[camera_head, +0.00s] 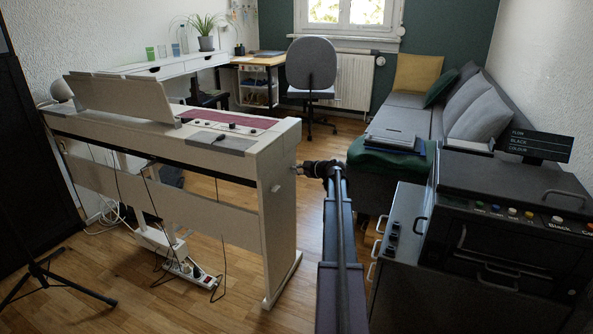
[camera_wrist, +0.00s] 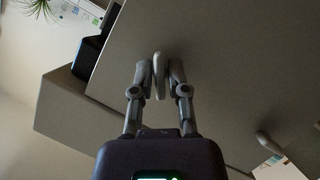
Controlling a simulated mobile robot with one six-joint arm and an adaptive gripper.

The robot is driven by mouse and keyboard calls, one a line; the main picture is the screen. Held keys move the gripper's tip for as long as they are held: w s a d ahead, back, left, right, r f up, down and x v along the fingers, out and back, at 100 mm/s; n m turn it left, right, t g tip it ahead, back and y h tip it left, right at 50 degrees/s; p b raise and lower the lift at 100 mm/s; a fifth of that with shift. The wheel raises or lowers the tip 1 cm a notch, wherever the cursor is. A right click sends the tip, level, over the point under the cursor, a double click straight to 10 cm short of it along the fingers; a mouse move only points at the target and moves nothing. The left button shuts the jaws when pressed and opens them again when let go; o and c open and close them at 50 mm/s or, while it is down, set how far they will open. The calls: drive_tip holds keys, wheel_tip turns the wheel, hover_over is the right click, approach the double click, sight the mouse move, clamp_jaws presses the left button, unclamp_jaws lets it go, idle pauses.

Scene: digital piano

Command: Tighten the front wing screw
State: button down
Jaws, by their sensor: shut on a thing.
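My gripper (camera_wrist: 161,72) is shut on a pale wing screw (camera_wrist: 158,78) on the flat end panel of the digital piano (camera_wrist: 215,60). One fingertip lies on each side of the screw's wing. In the head view my gripper (camera_head: 309,168) reaches the right end of the piano (camera_head: 278,222) near its top, and the held screw is mostly hidden there. A second wing screw (camera_wrist: 267,142) sticks out of the same panel, to the right in the wrist view and clear of the fingers. It also shows in the head view (camera_head: 275,188).
A dark printer (camera_head: 510,215) on a cabinet stands close to the right of my arm. A grey sofa (camera_head: 405,101) with a green cloth and a laptop is behind it. Cables and a power strip (camera_head: 190,272) lie below the piano. Wooden floor (camera_head: 225,190) is open behind the piano.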

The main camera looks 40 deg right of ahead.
drive_tip(key=m+y, duration=0.1)
drive_tip(key=m, duration=0.1)
drive_tip(key=m+g+y+p, duration=0.1)
drive_tip(key=m, duration=0.1)
drive_tip(key=shift+w+g+y, duration=0.1)
drive_tip(key=shift+g+y, duration=0.2)
drive_tip(key=m+y+b, duration=0.1)
drive_tip(key=m+y, duration=0.2)
drive_tip(key=m, duration=0.1)
drive_tip(key=shift+d+f+m+g, duration=0.1)
drive_tip(key=shift+f+m+g, duration=0.05)
drive_tip(key=shift+m+g, duration=0.2)
drive_tip(key=m+y+b, duration=0.3)
drive_tip(key=m, duration=0.1)
drive_tip(key=shift+m, duration=0.25)
drive_tip(key=m+y+b, duration=0.1)
drive_tip(key=m+b, duration=0.1)
drive_tip(key=m, duration=0.1)
drive_tip(key=shift+y, duration=0.3)
drive_tip(key=shift+m+t+b, duration=0.45)
drive_tip(key=shift+m+b, duration=0.1)
drive_tip(key=shift+m, duration=0.45)
drive_tip(key=c, duration=0.7)
unclamp_jaws()
drive_tip(key=shift+c, duration=0.2)
drive_tip(key=shift+d, duration=0.1)
